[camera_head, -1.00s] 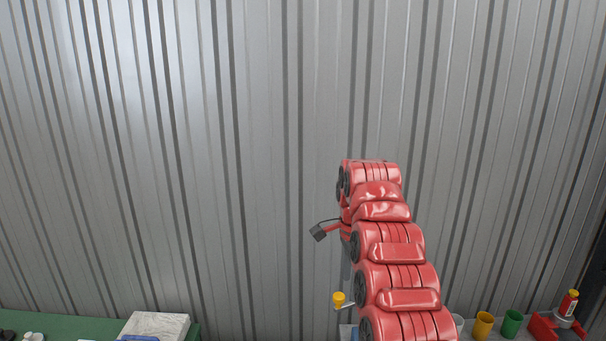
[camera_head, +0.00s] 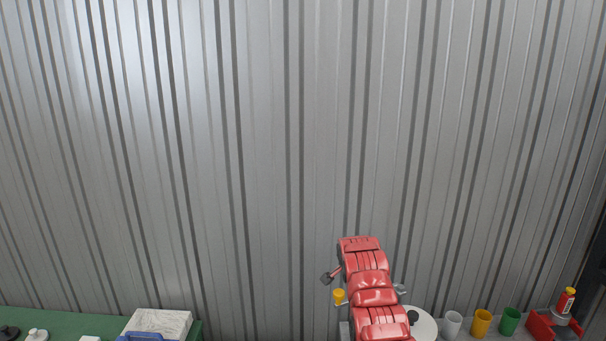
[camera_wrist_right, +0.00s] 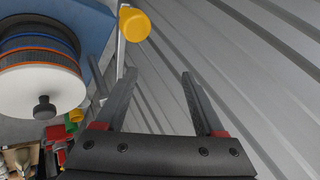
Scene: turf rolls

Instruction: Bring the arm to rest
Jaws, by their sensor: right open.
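My right arm (camera_head: 372,290) is red and rises from the bottom right of centre in the head view, in front of the wall. The right gripper shows in the right wrist view (camera_wrist_right: 158,92); its two dark fingers are apart with nothing between them. My left gripper is not in view.
A ribbed metal wall (camera_head: 250,150) fills the background. A yellow cup-shaped thing (camera_head: 339,296) is close to my arm. Grey (camera_head: 452,324), yellow (camera_head: 481,323) and green (camera_head: 510,321) cups stand at right. A white box (camera_head: 158,326) lies on a green table (camera_head: 70,322) at left.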

